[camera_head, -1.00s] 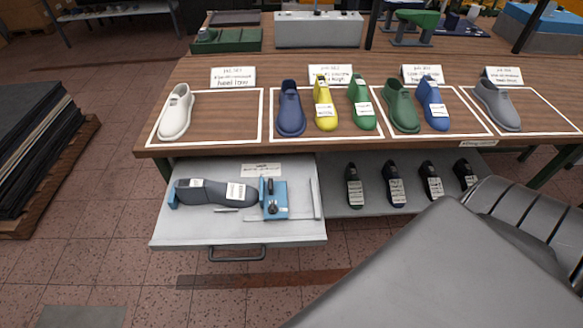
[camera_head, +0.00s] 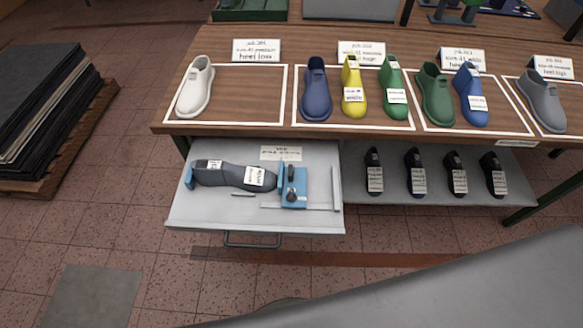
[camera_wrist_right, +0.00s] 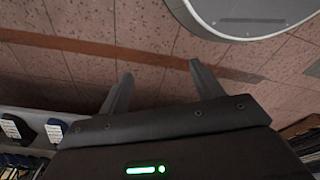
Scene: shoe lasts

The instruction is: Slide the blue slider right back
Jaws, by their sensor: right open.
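The blue slider (camera_head: 294,187) stands on the open drawer (camera_head: 210,218) in the head view, at the right end of a dark grey shoe last (camera_head: 232,176). It has a dark knob on top and looks close to or touching the last's end; I cannot tell which. A smaller blue stop (camera_head: 189,176) is at the last's left end. A thin rail runs from the slider toward the drawer's right side. My right gripper (camera_wrist_right: 158,86) shows in the right wrist view, open and empty, above the tiled floor. My left gripper is not in view.
The wooden table (camera_head: 230,127) above the drawer holds several coloured lasts with cards. A lower shelf (camera_head: 400,199) right of the drawer holds several dark lasts. The drawer handle (camera_head: 252,240) faces the front. Stacked dark sheets (camera_head: 40,115) stand at the left.

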